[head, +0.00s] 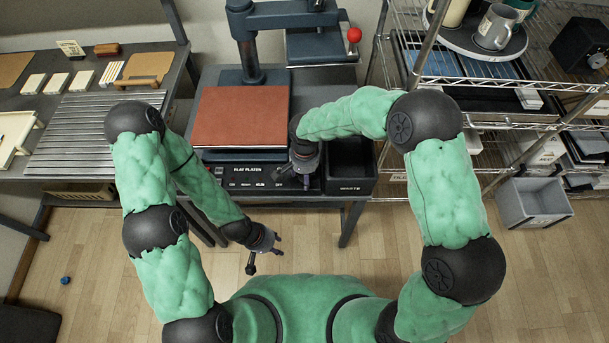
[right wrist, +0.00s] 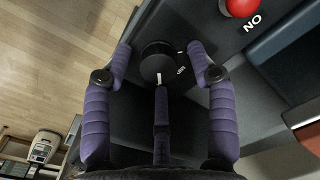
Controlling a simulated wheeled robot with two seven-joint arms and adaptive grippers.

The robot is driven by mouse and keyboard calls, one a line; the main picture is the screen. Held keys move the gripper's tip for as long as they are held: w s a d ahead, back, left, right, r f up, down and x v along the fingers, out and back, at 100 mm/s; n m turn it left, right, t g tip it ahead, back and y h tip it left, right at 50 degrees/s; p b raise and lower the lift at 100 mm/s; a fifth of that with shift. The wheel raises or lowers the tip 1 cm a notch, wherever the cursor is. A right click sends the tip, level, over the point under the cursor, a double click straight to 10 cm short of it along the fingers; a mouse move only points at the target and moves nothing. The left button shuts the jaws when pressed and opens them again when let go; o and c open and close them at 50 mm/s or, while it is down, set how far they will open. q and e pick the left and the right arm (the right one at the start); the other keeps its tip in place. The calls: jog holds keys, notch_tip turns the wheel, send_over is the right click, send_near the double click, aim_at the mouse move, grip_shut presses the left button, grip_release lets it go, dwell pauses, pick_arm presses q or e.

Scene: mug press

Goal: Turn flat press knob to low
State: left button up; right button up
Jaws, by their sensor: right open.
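The flat press (head: 240,122) stands at the middle back, with a red-brown pad and a dark front panel (head: 258,170) marked FLAT PLATEN. In the right wrist view its round black knob (right wrist: 157,60) shows a white pointer mark directed at the picture's bottom. Small white lettering beside the knob is partly hidden and hard to read. My right gripper (head: 300,178) is at the panel, its purple fingers (right wrist: 160,48) open on both sides of the knob; contact is unclear. My left gripper (head: 264,258) is open and empty above the floor, in front of the press.
A red button (right wrist: 240,7) lies beyond the right finger. A black bin (head: 350,165) adjoins the panel on the right. A slatted table (head: 95,130) stands left, and a wire shelf (head: 480,115) with mugs stands right. The wooden floor in front is mostly clear.

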jog(key=shift+c, duration=0.3)
jog(key=c, duration=1.1)
jog(key=shift+n, duration=0.4)
jog(key=n+p, duration=0.2)
jog(key=n, duration=0.1)
jog(key=shift+r+n, duration=0.1)
jog(key=shift+n, duration=0.3)
jog(key=n+p, duration=0.2)
jog(key=n, duration=0.3)
jog(key=shift+w+n, duration=0.1)
jog(key=shift+n, duration=0.2)
jog(key=n+p, duration=0.2)
jog(key=n, duration=0.3)
jog(key=shift+a+p, duration=0.1)
jog(key=shift+p, duration=0.2)
jog(key=n+p, duration=0.1)
jog(key=n, duration=0.3)
jog(key=shift+p, duration=0.35)
jog(key=shift+n, duration=0.5)
